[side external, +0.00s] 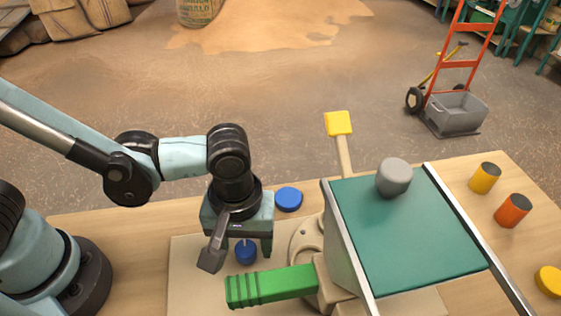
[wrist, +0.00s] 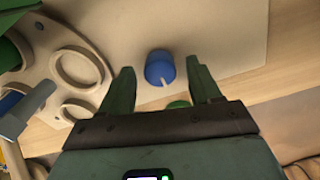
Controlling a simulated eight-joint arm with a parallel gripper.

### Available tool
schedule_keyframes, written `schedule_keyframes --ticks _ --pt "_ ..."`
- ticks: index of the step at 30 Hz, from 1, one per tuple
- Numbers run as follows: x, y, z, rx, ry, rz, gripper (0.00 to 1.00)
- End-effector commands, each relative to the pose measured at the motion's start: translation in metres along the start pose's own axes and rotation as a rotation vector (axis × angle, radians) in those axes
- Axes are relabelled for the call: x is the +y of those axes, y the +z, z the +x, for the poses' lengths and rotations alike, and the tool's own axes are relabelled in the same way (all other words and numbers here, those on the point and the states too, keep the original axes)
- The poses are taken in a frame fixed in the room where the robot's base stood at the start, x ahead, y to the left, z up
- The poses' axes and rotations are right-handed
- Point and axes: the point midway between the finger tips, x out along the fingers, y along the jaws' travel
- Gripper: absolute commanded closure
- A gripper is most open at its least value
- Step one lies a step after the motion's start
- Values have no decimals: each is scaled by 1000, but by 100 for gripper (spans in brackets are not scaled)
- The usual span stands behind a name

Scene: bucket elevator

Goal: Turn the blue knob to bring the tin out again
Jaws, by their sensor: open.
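The blue knob (side external: 246,251) stands upright on a pale board at the front left of the machine. In the wrist view the blue knob (wrist: 159,66) shows a white pointer line and lies between my fingertips. My gripper (side external: 240,250) points down over it, open, with one finger on each side. In the wrist view my gripper (wrist: 160,78) shows gaps beside the knob; contact cannot be told. A grey cylinder (side external: 393,177) stands on the green top (side external: 410,235) of the machine; I cannot tell whether it is the tin.
A green ribbed handle (side external: 270,286) lies close right of my gripper. A blue disc (side external: 288,199) lies behind, and a yellow-ended lever (side external: 338,123) rises farther back. Yellow (side external: 485,177) and orange (side external: 513,210) cylinders stand right.

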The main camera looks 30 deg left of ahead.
Motion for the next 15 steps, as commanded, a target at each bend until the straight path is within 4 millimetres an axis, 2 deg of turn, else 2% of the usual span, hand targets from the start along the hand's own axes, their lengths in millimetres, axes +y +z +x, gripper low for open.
schedule_keyframes --ticks 9,11,15 --pt "0 0 2 0 0 0 37" --pt "0 0 2 0 0 0 45" --pt "0 0 2 0 0 0 66"
